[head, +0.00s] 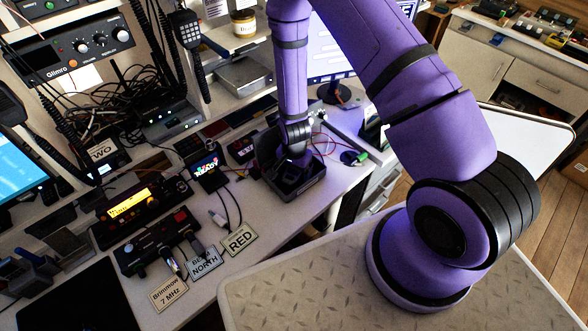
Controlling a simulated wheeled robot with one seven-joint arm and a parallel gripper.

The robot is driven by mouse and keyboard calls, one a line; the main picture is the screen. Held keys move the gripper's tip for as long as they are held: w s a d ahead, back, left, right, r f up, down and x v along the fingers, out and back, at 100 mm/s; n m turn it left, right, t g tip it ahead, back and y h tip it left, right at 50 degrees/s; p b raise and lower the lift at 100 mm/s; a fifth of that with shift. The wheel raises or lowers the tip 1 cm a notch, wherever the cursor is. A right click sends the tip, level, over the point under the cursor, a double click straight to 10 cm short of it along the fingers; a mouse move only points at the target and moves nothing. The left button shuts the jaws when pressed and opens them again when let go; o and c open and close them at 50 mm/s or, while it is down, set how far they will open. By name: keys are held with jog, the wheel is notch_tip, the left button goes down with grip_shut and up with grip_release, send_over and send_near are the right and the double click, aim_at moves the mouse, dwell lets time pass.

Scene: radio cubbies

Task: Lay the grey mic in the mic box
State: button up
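A dark open-topped box (312,190), which looks like the mic box, sits near the right edge of the white desk. My purple arm reaches down to it from above. My gripper (290,165) is at the box's opening, small and dark, and I cannot tell whether its fingers are open or shut. A dark grey shape shows under the gripper inside the box; I cannot tell whether it is the grey mic or part of the gripper. A dark hand mic with a keypad (186,45) hangs on the cubby wall at the upper left.
A radio with a yellow display (132,207), a small colour screen (206,170) and cables crowd the desk left of the box. A monitor (345,55) stands behind my arm.

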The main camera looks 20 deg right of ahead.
notch_tip(320, 180, up, 12)
jog(key=shift+r, duration=0.25)
dwell(0.6)
notch_tip(320, 180, up, 25)
jog(key=s+d+n+t, duration=0.2)
jog(key=s+d+n, duration=0.1)
jog(key=n, duration=0.2)
jog(key=s+d+r+n+t, duration=0.1)
jog(key=s+d+r+n, duration=0.1)
jog(key=s+r, duration=0.6)
jog(key=s+d+r+n+t, duration=0.2)
jog(key=s+r+n, duration=0.1)
jog(key=s+r, duration=0.5)
jog(key=shift+s+r, duration=0.35)
jog(key=shift+s, duration=0.7)
